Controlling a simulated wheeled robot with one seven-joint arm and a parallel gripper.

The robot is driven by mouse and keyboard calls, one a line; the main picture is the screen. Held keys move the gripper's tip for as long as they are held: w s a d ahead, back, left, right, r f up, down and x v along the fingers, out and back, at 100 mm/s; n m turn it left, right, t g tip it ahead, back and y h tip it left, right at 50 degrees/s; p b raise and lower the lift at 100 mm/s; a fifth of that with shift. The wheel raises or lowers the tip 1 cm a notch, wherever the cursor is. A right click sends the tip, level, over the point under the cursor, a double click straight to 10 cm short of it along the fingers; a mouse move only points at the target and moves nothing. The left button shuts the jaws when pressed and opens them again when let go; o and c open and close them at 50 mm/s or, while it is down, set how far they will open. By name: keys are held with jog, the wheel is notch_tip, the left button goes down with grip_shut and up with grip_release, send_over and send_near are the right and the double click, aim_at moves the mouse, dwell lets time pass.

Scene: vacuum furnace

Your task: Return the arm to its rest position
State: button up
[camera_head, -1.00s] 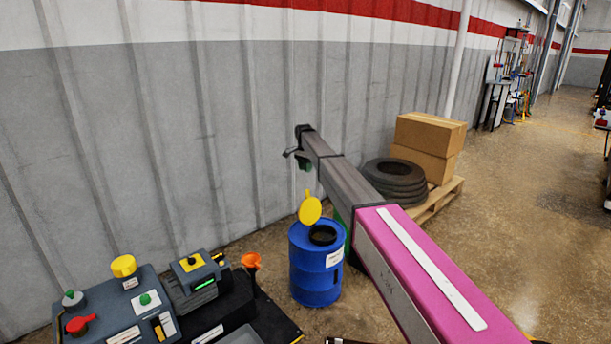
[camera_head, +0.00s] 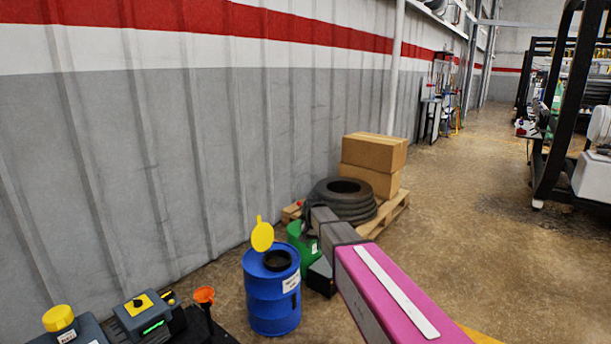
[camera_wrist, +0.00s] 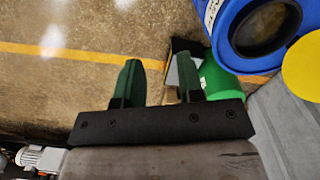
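My arm reaches forward over the floor in the head view, with its far end near the tires; the gripper fingers are not clearly visible there.
A green container (camera_head: 299,241) stands behind the drum, beside my arm. Tires (camera_head: 346,203) and cardboard boxes (camera_head: 374,153) sit on a pallet (camera_head: 396,212) against the wall. A machine with a yellow knob (camera_head: 59,318) is at lower left. Floor to the right is clear up to a black rack (camera_head: 552,150).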

jog(key=s+d+f+n, duration=0.1)
jog(key=s+d, duration=0.4)
jog(key=s, duration=0.4)
jog(key=s+d+f+n, duration=0.1)
jog(key=s+d, duration=0.4)
jog(key=s, duration=0.4)
jog(key=s+d+f+n, duration=0.1)
jog(key=s+d, duration=0.5)
jog(key=s, duration=0.3)
jog(key=shift+s+f+n, duration=0.3)
jog(key=shift+a, duration=0.25)
